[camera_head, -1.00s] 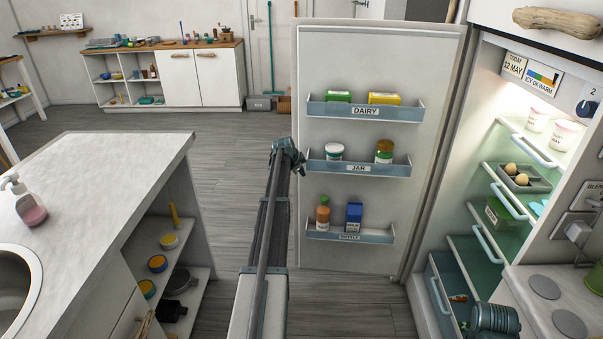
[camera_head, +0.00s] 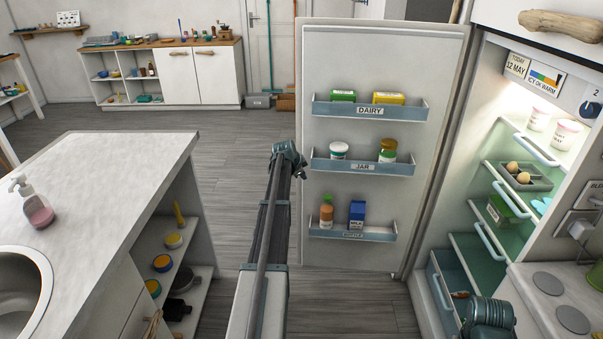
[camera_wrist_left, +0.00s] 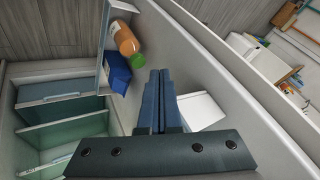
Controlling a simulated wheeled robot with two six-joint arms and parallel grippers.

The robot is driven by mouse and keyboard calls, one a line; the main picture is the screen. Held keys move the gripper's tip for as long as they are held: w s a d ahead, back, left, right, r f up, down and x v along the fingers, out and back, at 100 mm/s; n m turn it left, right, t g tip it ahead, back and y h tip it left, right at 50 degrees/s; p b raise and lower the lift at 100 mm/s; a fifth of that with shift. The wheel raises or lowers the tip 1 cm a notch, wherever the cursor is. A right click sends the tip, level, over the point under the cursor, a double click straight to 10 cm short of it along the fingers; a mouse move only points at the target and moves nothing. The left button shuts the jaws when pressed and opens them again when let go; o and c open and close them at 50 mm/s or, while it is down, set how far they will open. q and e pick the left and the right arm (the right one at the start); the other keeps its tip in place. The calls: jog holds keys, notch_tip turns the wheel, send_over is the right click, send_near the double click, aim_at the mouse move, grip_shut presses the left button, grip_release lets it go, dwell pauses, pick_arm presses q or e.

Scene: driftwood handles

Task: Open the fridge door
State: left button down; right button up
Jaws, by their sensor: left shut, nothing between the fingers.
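The fridge door (camera_head: 385,83) stands wide open, with its inner side and three labelled bins facing me. The lit fridge interior (camera_head: 470,215) with shelves shows to its right. My left gripper (camera_head: 302,172) is at the door's free left edge, by the middle bin's height. In the left wrist view its fingers (camera_wrist_left: 160,75) are shut and empty, pointing along the inner door face (camera_wrist_left: 205,60). I cannot tell whether they touch the door. The door's outer side and its handle are hidden.
The door holds a dairy bin (camera_head: 369,111), a jar bin (camera_head: 363,167) and a bottom bin (camera_head: 353,234) with bottles. A counter with a sink (camera_head: 110,165) stands left. A stove top (camera_head: 550,300) is at front right. Open floor (camera_head: 245,135) lies between counter and door.

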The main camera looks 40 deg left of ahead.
pick_arm(q)
jog(key=a+p+v, duration=0.1)
jog(key=p+v, duration=0.5)
jog(key=v, duration=0.2)
jog(key=shift+r, duration=0.2)
jog(key=shift+a, duration=0.15)
